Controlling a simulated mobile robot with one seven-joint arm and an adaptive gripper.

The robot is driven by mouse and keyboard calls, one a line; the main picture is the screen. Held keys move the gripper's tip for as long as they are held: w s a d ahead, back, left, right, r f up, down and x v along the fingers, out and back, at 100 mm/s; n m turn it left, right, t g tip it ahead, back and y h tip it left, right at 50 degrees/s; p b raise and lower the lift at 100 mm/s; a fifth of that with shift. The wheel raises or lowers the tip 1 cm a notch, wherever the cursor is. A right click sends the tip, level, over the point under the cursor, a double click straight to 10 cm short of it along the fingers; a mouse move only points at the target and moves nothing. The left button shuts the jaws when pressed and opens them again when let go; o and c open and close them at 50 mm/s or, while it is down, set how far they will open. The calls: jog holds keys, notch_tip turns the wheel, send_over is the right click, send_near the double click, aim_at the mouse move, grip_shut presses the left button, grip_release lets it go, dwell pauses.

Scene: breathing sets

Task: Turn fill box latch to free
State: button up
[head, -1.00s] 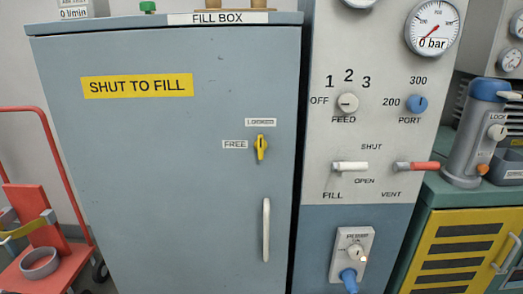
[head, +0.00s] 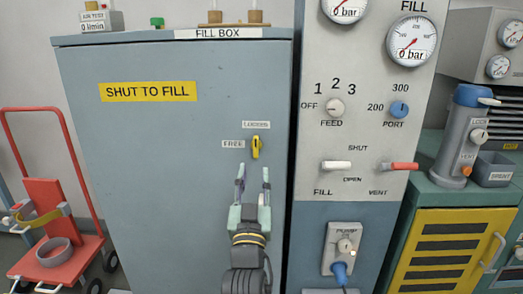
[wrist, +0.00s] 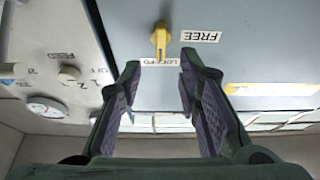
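The yellow fill box latch (head: 255,147) is on the upper right of the blue-grey box door (head: 160,190). It stands upright, in line with the LOCKED label (head: 256,125) above it. The FREE label (head: 233,144) is to its left. The wrist view, which is upside down, shows the latch (wrist: 159,42) with one end over the LOCKED label. My gripper (head: 253,177) is open and empty, just below the latch in the head view. In the wrist view, the latch lies ahead of the gap between my fingertips (wrist: 158,76), apart from both.
To the right is a panel with the FEED knob (head: 335,107), PORT knob (head: 398,109), white FILL lever (head: 336,165) and red VENT lever (head: 400,166). My arm mostly hides the door handle. A red trolley (head: 62,225) stands left. The door around the latch is clear.

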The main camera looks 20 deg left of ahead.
aim_at(256, 148)
jog(key=p+x, duration=0.2)
jog(key=x, duration=0.6)
jog(key=shift+w+r, duration=0.1)
grip_shut()
